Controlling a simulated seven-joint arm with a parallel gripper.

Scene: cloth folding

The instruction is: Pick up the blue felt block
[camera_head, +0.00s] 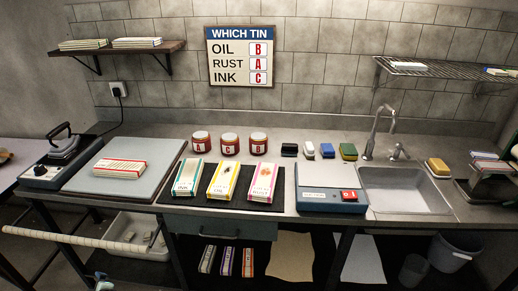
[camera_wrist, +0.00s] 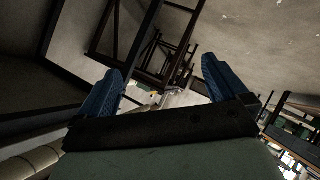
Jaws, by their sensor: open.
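A row of small felt blocks sits on the counter behind the control box, in the head view. The blue block (camera_head: 327,150) stands between a pale block (camera_head: 309,150) on its left and a green block (camera_head: 348,152) on its right. A black block (camera_head: 289,150) is at the left end. My gripper (camera_wrist: 160,88) shows in the wrist view with its blue fingers wide apart and nothing between them. No felt block can be made out in the wrist view, and my gripper is not clearly seen in the head view.
Boxes marked ink, oil and rust lie on a dark mat (camera_head: 281,190) in front. A blue-grey control box (camera_head: 320,200), sink (camera_head: 405,190) and tap (camera_head: 378,130) are near the blocks. A sign (camera_head: 240,56) hangs above.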

